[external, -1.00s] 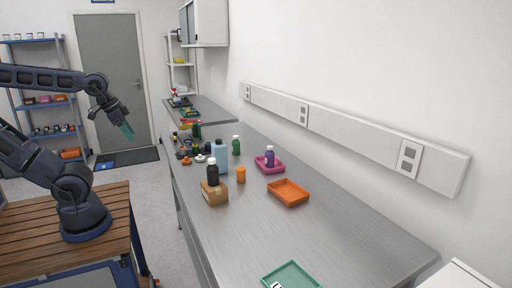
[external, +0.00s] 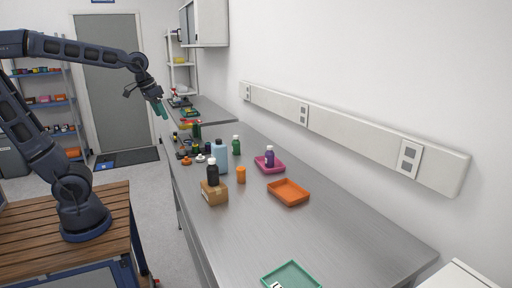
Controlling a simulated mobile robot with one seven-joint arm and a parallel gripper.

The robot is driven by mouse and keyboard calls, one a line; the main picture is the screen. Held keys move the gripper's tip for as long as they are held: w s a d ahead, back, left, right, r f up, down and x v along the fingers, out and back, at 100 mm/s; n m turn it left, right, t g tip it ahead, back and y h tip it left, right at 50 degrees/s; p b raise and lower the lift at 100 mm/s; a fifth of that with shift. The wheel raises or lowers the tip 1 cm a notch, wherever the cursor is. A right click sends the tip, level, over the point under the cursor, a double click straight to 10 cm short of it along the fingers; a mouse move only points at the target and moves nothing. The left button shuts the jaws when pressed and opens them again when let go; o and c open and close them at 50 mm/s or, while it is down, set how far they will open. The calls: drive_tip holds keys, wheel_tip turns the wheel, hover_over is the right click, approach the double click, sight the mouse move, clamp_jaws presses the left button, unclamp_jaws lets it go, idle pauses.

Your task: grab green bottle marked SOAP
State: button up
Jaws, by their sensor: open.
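A small green bottle (external: 236,145) with a light cap stands upright on the steel bench, behind the light blue bottle; its marking is too small to read. A darker green bottle (external: 197,130) stands farther back on the left, also without a readable label. My gripper (external: 161,109) is open and empty, with greenish fingers pointing down. In the picture it is up and to the left of both green bottles, apart from them, near the bench's far left edge.
A light blue bottle (external: 220,157), a dark bottle (external: 213,173) on a cardboard box (external: 215,193) and an orange jar (external: 241,175) crowd the front. A purple bottle (external: 269,158) stands in a pink tray (external: 277,169). An orange tray (external: 288,193) and green tray (external: 292,276) are nearer.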

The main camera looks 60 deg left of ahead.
drive_tip(key=w+a+n+g, duration=0.1)
drive_tip(key=w+a+n, duration=0.35)
drive_tip(key=w, duration=1.05)
drive_tip(key=n+g, duration=0.3)
drive_tip(key=n, duration=0.1)
hover_over(235, 136)
wheel_tip(235, 136, down, 20)
drive_tip(key=shift+s+r, duration=0.1)
drive_tip(key=shift+r, duration=0.05)
drive_tip(key=shift+a+f, duration=0.1)
drive_tip(key=shift+f, duration=0.35)
wheel_tip(235, 136, down, 5)
drive_tip(key=shift+r, duration=0.1)
drive_tip(key=shift+w+f, duration=0.2)
drive_tip(key=shift+f, duration=1.15)
drive_tip(key=shift+w+f, duration=0.2)
drive_tip(key=shift+f, duration=1.15)
drive_tip(key=c, duration=1.2)
